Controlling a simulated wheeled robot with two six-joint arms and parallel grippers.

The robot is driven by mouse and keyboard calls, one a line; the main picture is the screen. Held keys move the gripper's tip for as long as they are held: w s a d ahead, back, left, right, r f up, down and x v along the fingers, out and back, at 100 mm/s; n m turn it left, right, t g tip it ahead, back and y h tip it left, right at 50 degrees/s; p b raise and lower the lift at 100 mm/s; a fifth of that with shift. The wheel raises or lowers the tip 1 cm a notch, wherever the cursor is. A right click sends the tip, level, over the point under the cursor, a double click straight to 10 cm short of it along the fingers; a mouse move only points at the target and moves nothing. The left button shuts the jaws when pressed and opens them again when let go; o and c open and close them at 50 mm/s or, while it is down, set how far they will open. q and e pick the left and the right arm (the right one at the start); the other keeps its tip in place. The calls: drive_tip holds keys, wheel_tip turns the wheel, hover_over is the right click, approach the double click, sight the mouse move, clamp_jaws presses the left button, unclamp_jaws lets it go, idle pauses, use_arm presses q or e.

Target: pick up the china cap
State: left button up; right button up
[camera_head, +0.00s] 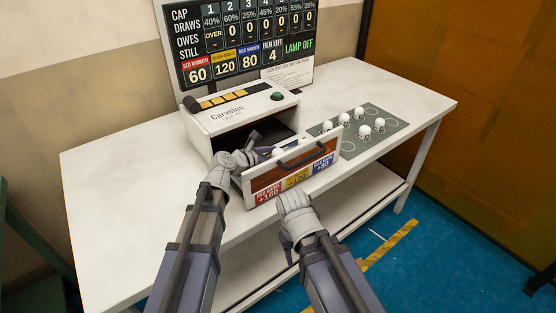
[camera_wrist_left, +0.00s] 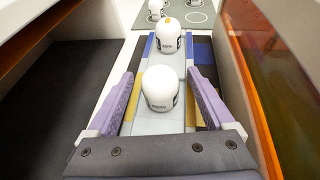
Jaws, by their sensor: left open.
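A white domed china cap (camera_wrist_left: 160,88) with dark print stands upright in the open drawer, between the two purple fingers of my left gripper (camera_wrist_left: 161,92). Gaps show on both sides, so the fingers are apart from it. A second white cap (camera_wrist_left: 168,36) stands just beyond it. In the head view my left gripper (camera_head: 262,143) reaches in behind the drawer front (camera_head: 290,176), and the caps there are mostly hidden. My right wrist (camera_head: 294,203) is in front of the drawer front; its fingers are hidden.
The white Carvolen machine (camera_head: 240,112) stands on the white table (camera_head: 120,170), a scoreboard (camera_head: 240,45) behind it. Several white caps (camera_head: 364,132) stand on a grey mat (camera_head: 385,125) to the right. The drawer's walls closely flank my left gripper. The table's left side is clear.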

use_arm(q)
clamp_jaws()
idle(0.7)
